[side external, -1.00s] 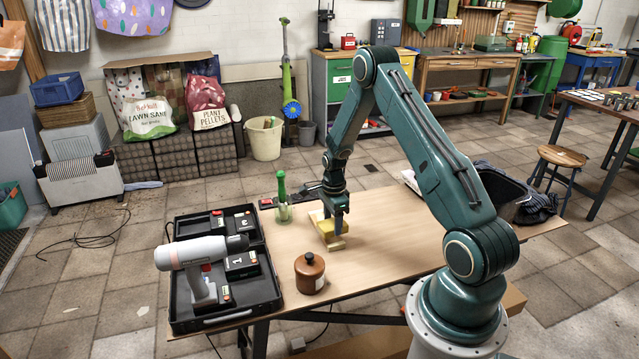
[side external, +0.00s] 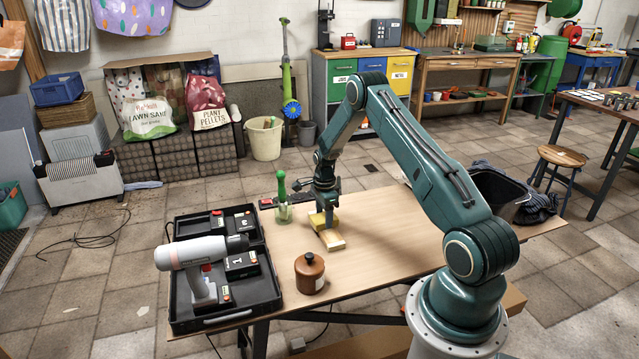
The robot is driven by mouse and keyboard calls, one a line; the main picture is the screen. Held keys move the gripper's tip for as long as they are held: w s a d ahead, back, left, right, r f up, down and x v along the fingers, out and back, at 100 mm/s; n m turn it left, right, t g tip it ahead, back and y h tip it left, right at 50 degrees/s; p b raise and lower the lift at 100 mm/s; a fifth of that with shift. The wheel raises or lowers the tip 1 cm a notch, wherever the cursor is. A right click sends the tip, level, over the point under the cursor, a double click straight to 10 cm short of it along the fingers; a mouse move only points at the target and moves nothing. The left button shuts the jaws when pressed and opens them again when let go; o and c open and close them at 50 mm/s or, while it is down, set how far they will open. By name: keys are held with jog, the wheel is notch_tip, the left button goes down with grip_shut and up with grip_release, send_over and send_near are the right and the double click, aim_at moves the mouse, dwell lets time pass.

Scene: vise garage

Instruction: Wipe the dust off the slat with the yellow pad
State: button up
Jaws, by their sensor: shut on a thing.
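The slat (side external: 332,240) is a short pale wooden strip lying on the table. The yellow pad (side external: 318,221) sits at the slat's far end, below my gripper (side external: 327,212). My gripper points down and is shut on the yellow pad. The pad appears to touch the slat's top. The near end of the slat is bare in view. Any dust is too small to make out. The fingers hide part of the pad.
A glass jar with a green-handled brush (side external: 283,205) stands close left of the slat. A brown lidded pot (side external: 310,273) stands nearer the front. An open black case (side external: 225,290) with a drill (side external: 200,254) fills the left side. The table's (side external: 385,225) right part is clear.

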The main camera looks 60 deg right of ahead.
jog(key=shift+w+d, duration=1.5)
jog(key=shift+w, duration=0.05)
jog(key=shift+s+a, duration=3.8)
jog(key=shift+s, duration=0.2)
jog(key=shift+s+a+r, duration=0.1)
jog(key=shift+s+r, duration=0.05)
jog(key=shift+r, duration=0.85)
notch_tip(320, 180, up, 6)
